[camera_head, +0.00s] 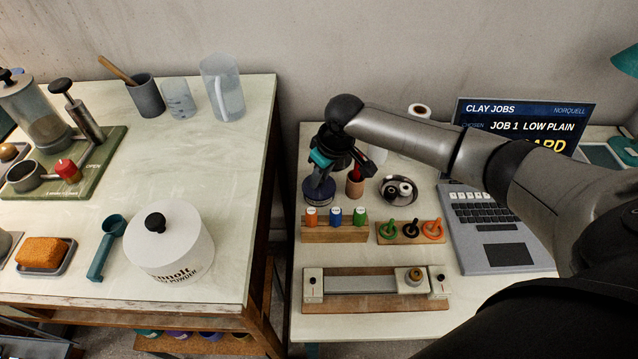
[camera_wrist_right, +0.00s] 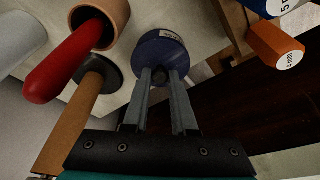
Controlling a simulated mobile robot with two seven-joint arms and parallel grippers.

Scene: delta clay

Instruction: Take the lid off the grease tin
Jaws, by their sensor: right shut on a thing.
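The grease tin (camera_head: 317,192) is a small dark blue round tin at the back left of the right-hand table. My right gripper (camera_head: 321,172) points down over it from above. In the right wrist view the blue round top (camera_wrist_right: 160,48) with a small pale label lies just beyond the fingertips. My right gripper (camera_wrist_right: 158,80) is shut on the small dark knob of the lid. The fingers hide part of the lid, and I cannot tell whether the lid and tin are apart. My left gripper is not in view.
A clay-coloured cup (camera_head: 355,184) with a red-handled tool stands close right of the tin. A metal dish (camera_head: 397,190) and a laptop (camera_head: 490,225) are farther right. A gap separates the two tables.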

